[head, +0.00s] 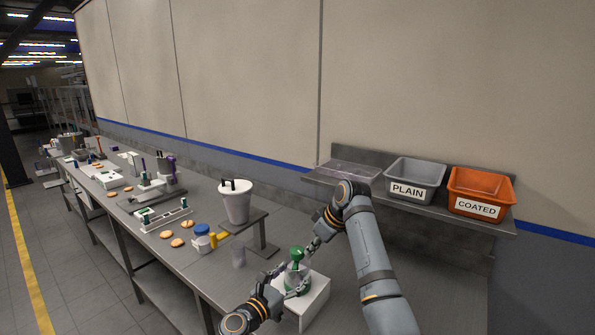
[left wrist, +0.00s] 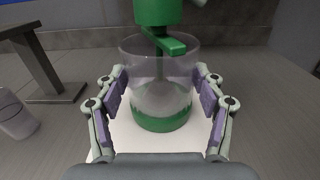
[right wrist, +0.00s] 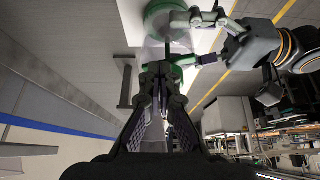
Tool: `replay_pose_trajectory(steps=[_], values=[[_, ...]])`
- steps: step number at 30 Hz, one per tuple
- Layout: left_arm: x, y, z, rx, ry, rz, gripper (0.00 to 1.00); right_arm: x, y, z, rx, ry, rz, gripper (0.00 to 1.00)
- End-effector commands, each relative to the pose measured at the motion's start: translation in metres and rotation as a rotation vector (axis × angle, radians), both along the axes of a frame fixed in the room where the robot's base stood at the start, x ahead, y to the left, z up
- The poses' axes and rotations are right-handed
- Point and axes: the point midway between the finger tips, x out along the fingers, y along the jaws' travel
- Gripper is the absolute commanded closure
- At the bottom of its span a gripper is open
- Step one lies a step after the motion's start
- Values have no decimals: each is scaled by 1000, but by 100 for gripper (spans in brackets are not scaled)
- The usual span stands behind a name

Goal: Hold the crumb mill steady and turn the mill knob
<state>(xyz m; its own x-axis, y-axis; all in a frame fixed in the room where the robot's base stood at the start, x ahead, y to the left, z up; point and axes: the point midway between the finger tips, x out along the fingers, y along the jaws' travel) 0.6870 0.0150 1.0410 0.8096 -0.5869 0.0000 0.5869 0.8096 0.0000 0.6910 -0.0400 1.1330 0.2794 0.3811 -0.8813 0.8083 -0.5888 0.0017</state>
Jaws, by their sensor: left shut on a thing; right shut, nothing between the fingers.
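The crumb mill (head: 297,282) stands upright on a white block at the bench's near end. It has a clear body, a green base (left wrist: 162,122) and a green top with a flat green bar (left wrist: 165,44), which seems to be part of the knob. My left gripper (head: 284,291) is shut around the clear body, with its purple pads on both sides in the left wrist view (left wrist: 160,92). My right gripper (head: 310,247) is shut and empty beside the green top (head: 296,253). In the right wrist view its fingertips (right wrist: 162,72) are close to the green bar; contact cannot be told.
The white block (head: 316,299) bears the mill. A clear cup (head: 238,257), a blue-lidded jar (head: 202,240) and a raised stand with a white-lidded container (head: 236,205) are to the left. Grey PLAIN (head: 414,170) and orange COATED (head: 481,182) bins sit on the shelf behind.

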Motion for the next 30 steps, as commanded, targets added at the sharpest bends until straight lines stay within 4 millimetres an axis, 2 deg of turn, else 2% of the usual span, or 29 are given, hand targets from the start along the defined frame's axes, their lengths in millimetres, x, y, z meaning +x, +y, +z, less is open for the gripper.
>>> replay_pose_trajectory(steps=[17,30], values=[[-1,-1,0,0,0,-3,67,-15,11,0,4,0,4,100],[0,-1,0,0,0,-2,67,-20,4,3,2,0,2,100]])
